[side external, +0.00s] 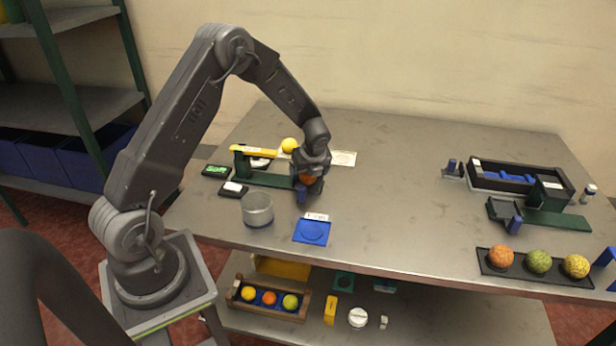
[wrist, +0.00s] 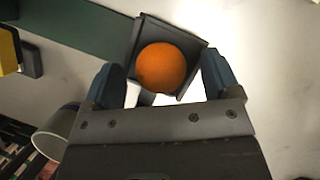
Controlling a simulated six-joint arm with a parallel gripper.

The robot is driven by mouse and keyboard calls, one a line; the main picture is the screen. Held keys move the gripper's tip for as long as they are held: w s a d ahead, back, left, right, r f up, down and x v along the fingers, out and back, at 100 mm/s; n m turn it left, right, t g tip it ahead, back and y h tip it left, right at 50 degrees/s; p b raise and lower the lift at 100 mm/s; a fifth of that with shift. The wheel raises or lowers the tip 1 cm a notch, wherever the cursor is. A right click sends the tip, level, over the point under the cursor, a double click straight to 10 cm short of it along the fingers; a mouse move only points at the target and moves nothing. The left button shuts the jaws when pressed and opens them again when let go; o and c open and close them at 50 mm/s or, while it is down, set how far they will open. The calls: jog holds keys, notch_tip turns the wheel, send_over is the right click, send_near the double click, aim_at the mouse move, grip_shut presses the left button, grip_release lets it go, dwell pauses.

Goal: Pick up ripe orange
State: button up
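An orange fruit (wrist: 161,67) sits in a dark square-sided holder (wrist: 194,44) in the wrist view. It also shows as a small orange patch in the side external view (side external: 307,180), mostly hidden by my gripper. My gripper (side external: 303,190) is over the holder at the end of a green track on the table. In the wrist view its two blue fingers (wrist: 161,76) are spread wide, one on each side of the fruit, with gaps visible. The gripper is open and holds nothing.
A clear cup (side external: 257,211) and a blue pad (side external: 312,232) stand near the gripper. A yellow bar (side external: 253,151) and yellow ball (side external: 289,145) are behind. A black tray (side external: 520,272) holds three fruits at right. The table's middle is clear.

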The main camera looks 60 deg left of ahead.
jog(key=c, duration=1.1)
jog(key=shift+o, duration=0.2)
notch_tip(320, 180, up, 10)
jog(key=shift+r, duration=0.1)
